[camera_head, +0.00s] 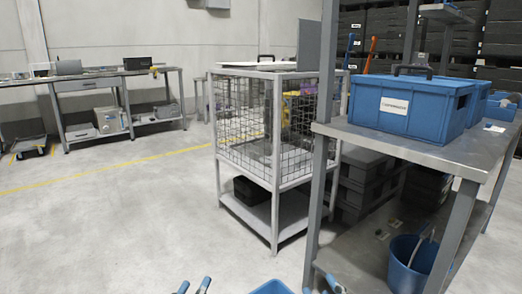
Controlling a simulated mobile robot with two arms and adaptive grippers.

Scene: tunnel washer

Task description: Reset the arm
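Only the tips of my grippers show, at the bottom edge of the head view. My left gripper (194,286) shows two blue-tipped fingers with a gap between them and nothing visible in the gap. My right gripper (321,288) shows at the bottom, beside the shelf's left leg, with its two tips apart. The rest of both grippers and both arms is out of view. A blue edge (270,288) shows between the grippers, mostly cut off by the frame.
A metal shelf (440,150) stands close on the right, with a blue lidded box (412,104) on top and a blue bucket (410,265) below. A wire-mesh cage cart (245,125) stands ahead. A workbench (108,75) is at the back left.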

